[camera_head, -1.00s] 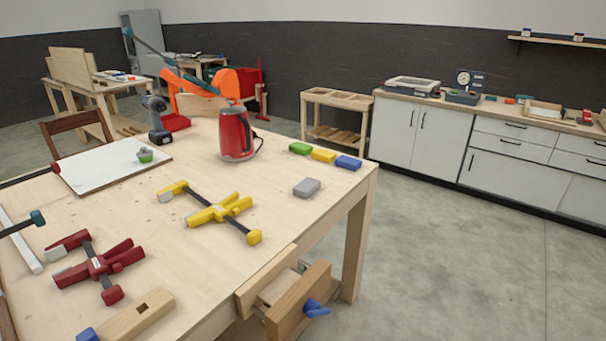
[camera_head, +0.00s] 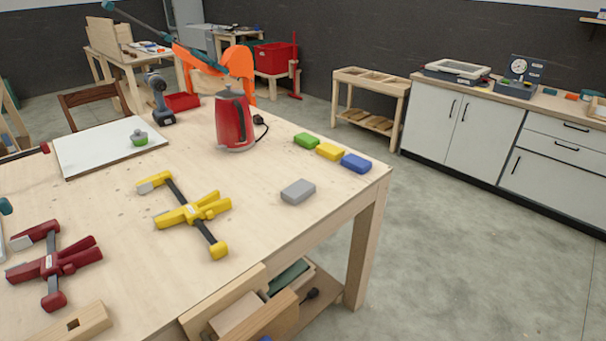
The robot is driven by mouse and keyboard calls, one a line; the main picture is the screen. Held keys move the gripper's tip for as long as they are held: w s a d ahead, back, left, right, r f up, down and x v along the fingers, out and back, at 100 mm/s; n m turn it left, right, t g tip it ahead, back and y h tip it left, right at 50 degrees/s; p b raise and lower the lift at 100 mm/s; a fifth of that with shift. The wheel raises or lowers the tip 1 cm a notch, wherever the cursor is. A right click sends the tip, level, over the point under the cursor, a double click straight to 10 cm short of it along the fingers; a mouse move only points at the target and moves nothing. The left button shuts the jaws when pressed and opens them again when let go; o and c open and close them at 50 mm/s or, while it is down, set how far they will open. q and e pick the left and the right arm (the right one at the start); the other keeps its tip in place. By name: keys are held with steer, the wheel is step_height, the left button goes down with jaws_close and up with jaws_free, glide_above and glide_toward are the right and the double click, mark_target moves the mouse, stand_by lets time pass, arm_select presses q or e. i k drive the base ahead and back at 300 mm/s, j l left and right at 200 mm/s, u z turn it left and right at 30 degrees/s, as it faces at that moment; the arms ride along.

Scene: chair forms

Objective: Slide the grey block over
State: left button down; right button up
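The grey block (camera_head: 298,192) lies flat on the wooden workbench (camera_head: 262,225), near its right edge. A green block (camera_head: 306,141), a yellow block (camera_head: 330,151) and a blue block (camera_head: 356,163) lie in a slanting row behind it, apart from the grey block. Neither of my grippers shows in the head view.
A yellow clamp (camera_head: 192,212) lies left of the grey block, and a red clamp (camera_head: 52,263) lies at the left front. A red kettle (camera_head: 232,122) stands behind. The bench top around the grey block is clear. A vise (camera_head: 250,310) is at the front edge.

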mark_target(299, 191)
steer(key=i+l, duration=0.6)
steer(key=l, duration=0.25)
steer(key=i+l, duration=0.3)
steer(key=l, duration=0.1)
